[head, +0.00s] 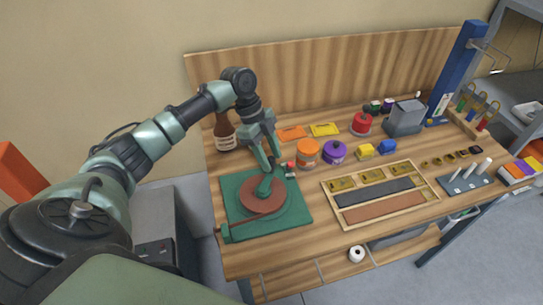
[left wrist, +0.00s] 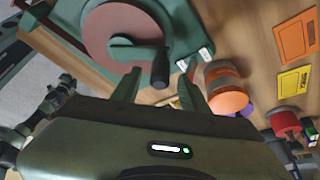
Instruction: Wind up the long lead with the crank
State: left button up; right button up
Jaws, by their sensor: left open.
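The winder has a green base plate (head: 298,207) on the bench's left side, with a reddish-brown disc (head: 262,205) on it. A green crank arm (head: 264,186) lies across the disc; in the left wrist view it ends in a dark upright knob (left wrist: 160,66). A reddish-brown strip, seemingly the lead (head: 245,221), runs from the disc to the plate's front left corner. My left gripper (head: 272,163) points down over the plate's back edge. In the left wrist view its fingers (left wrist: 160,77) are open on either side of the knob; contact cannot be told. My right gripper is out of view.
A brown bottle (head: 223,132) stands behind the plate. An orange jar (head: 307,152) and a purple jar (head: 334,152) stand close to its right. A wooden tray (head: 333,211) lies further right. A wooden board (head: 330,75) closes the bench's back.

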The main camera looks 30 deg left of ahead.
pick_arm(q)
jog(key=shift+d+f, duration=0.25)
jog(key=shift+f, duration=0.3)
jog(key=shift+c, duration=0.3)
grip_shut()
dwell(0.8)
